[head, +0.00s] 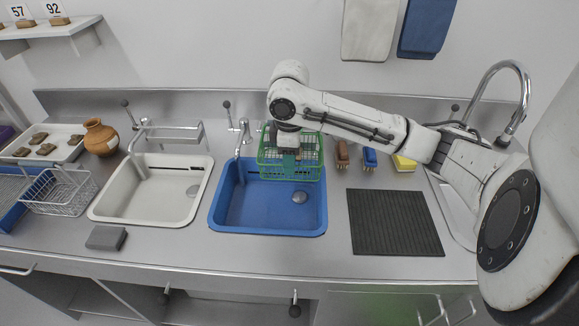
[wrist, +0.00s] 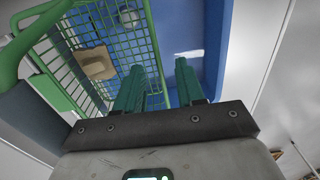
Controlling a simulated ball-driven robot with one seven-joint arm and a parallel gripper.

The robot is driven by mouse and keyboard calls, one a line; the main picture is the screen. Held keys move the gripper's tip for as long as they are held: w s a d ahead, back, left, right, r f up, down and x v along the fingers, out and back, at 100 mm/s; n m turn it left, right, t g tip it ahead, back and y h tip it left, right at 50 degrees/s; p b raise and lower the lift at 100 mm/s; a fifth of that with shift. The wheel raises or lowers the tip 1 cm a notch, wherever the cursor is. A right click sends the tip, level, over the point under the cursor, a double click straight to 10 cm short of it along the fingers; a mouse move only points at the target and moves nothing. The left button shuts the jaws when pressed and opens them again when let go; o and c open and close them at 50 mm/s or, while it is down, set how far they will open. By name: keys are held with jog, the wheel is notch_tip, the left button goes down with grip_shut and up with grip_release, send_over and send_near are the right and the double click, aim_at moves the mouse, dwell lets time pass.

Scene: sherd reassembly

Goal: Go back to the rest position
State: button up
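My gripper (head: 288,165) points down at the back of the blue sink, over or at the edge of the green wire basket (head: 312,172). In the head view my gripper and the basket's mesh hide that sherd. I cannot tell whether the fingers touch the basket.
The blue sink (head: 245,208) and white sink (head: 140,192) are empty. A tall faucet (head: 515,95) rises at right. A clay pot (head: 100,137) and a sherd tray (head: 70,152) are at left.

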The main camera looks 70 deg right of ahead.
notch_tip(320, 180, up, 8)
jog(key=shift+f, duration=0.1)
dwell(0.4)
